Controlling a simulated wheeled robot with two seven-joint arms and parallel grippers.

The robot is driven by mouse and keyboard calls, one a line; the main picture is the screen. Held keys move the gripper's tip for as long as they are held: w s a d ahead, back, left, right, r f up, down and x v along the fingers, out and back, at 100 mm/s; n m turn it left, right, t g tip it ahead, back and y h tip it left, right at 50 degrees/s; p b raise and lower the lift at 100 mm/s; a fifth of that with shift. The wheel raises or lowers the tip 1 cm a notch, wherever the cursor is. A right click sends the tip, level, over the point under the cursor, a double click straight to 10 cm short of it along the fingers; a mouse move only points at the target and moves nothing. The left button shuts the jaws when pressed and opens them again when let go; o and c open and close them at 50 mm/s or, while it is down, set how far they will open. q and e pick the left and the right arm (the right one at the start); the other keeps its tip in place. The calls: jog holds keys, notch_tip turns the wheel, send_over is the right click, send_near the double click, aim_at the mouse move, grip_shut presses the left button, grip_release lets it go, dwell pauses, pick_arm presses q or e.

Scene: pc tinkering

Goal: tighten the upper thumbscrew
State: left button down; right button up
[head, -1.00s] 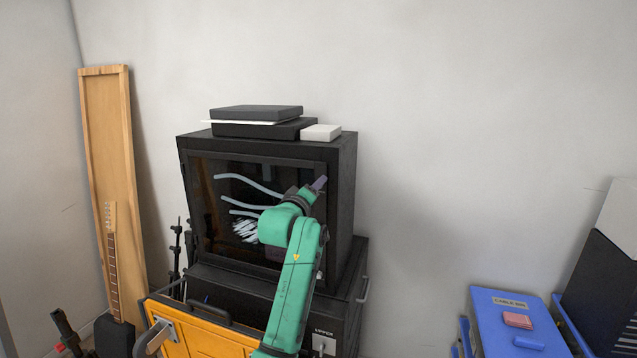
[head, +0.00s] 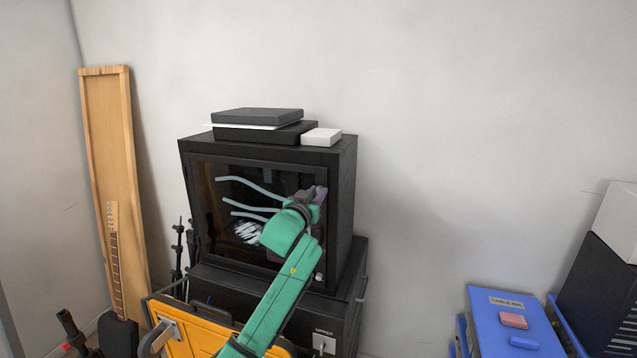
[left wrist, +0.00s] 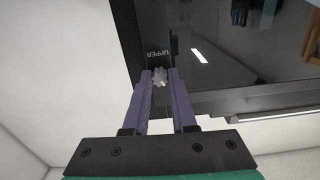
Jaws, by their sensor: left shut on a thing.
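The upper thumbscrew (left wrist: 159,74) is a small pale, lobed knob on the dark panel frame, beside the printed word UPPER in the left wrist view. My left gripper (left wrist: 160,82) has its two purple fingers on either side of the knob and is shut on it. In the head view, my left gripper (head: 318,192) is at the upper right of the PC case's glass side panel (head: 208,225), and it hides the upper thumbscrew. Another small pale knob (head: 319,277) shows lower on the right edge of the panel. My right gripper is in neither view.
The black case (head: 343,200) stands on a dark cabinet (head: 352,290), with dark boxes (head: 258,114) and a white box (head: 321,137) on top. An orange panel (head: 195,335) is in front. A blue cable bin (head: 500,330) stands at the right. Wall space between is clear.

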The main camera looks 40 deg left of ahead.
pick_arm(q)
jog(key=m, duration=0.2)
jog(key=m+p, duration=0.1)
jog(key=m, duration=0.1)
jog(key=shift+a+r+m, duration=0.1)
jog(key=shift+r+m, duration=0.25)
jog(key=shift+m, duration=0.05)
jog(key=c, duration=0.8)
grip_release()
jog(key=shift+s+f+b, duration=0.1)
jog(key=shift+f+b, duration=0.3)
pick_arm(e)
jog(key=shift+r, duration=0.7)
pick_arm(q)
jog(key=shift+d, duration=0.2)
jog(key=v, duration=0.5)
jog(key=shift+s+d, duration=0.15)
jog(key=shift+s, duration=0.25)
